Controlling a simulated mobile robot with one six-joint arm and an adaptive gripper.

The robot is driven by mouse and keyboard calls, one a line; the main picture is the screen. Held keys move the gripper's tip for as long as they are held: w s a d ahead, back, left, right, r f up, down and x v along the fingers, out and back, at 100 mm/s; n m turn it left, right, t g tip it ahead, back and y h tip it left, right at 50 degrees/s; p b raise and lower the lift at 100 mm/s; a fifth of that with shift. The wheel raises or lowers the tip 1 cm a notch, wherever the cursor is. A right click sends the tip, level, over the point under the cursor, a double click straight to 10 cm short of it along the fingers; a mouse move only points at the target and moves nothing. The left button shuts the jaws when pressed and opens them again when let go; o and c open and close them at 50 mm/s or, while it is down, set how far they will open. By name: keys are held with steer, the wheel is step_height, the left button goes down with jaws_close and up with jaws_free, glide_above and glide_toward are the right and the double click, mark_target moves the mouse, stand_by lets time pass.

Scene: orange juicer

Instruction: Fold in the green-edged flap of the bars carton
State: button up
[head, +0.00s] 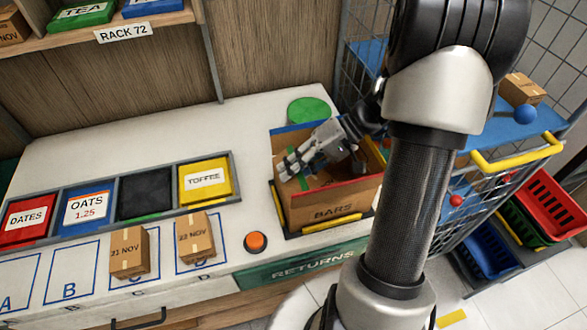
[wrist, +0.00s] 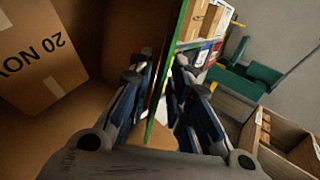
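The bars carton (head: 322,212) stands on the white counter with its top open. It has a red edge at the front and a blue edge at the back. The green-edged flap (wrist: 166,75) stands up in the wrist view, its edge running between my fingers. My gripper (head: 287,165) is over the carton's left side. In the wrist view its fingers (wrist: 160,72) straddle the flap, with a gap still visible between them, so it looks partly open. Contact with the flap is unclear. A box marked 20 NOV (wrist: 35,50) shows inside the carton.
An orange button (head: 256,242) and two dated boxes (head: 129,252) (head: 195,237) are on the counter, left of the carton. Bins such as TOFFEE (head: 206,179) stand behind the boxes. A green disc (head: 308,109) lies behind the carton. A wire cage with a blue shelf (head: 510,128) is at right.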

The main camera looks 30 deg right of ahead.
stand_by(0.3)
steer(key=v, duration=0.7)
steer(key=shift+d+r, duration=0.15)
